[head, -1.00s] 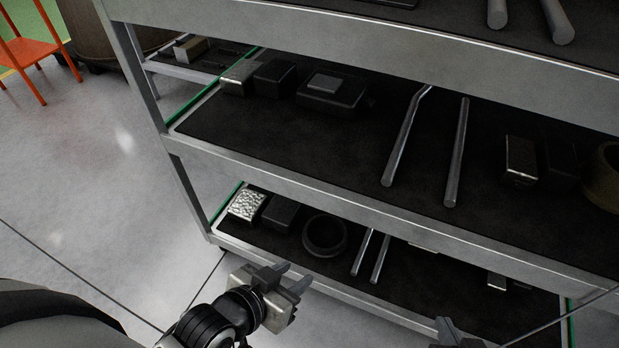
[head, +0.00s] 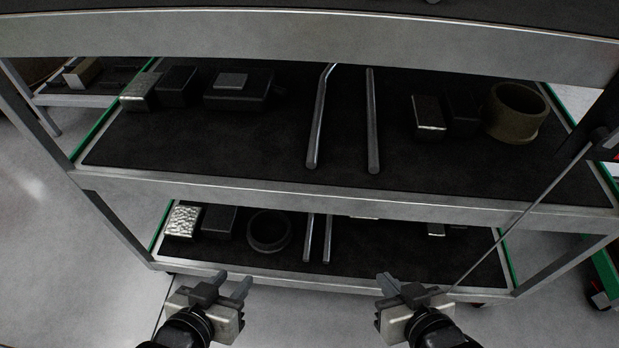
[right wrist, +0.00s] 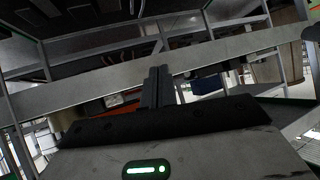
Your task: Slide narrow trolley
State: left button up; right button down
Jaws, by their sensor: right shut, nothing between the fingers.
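A grey metal trolley (head: 300,198) with dark-lined shelves and green side edges fills the head view. I cannot tell whether it is the narrow trolley. My left gripper (head: 231,282) is low in front of its bottom shelf, fingers apart and empty. My right gripper (head: 387,284) is level with it to the right, also in front of the bottom shelf. Its fingers are shut together with nothing between them, as the right wrist view (right wrist: 158,88) shows. Neither gripper visibly touches the trolley. The top shelf is mostly cut off.
The shelves carry blocks, rods (head: 373,120), a dark ring (head: 269,231) and an olive ring (head: 515,110). Another low shelf unit (head: 85,99) stands behind at the left. A green wheeled frame (head: 606,275) is at the right edge. Bare floor (head: 60,270) lies at the left.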

aim_at(330, 146)
jog(key=z, duration=0.55)
jog(key=k, duration=1.3)
jog(key=z, duration=1.15)
jog(key=i, duration=1.8)
jog(key=u, duration=0.85)
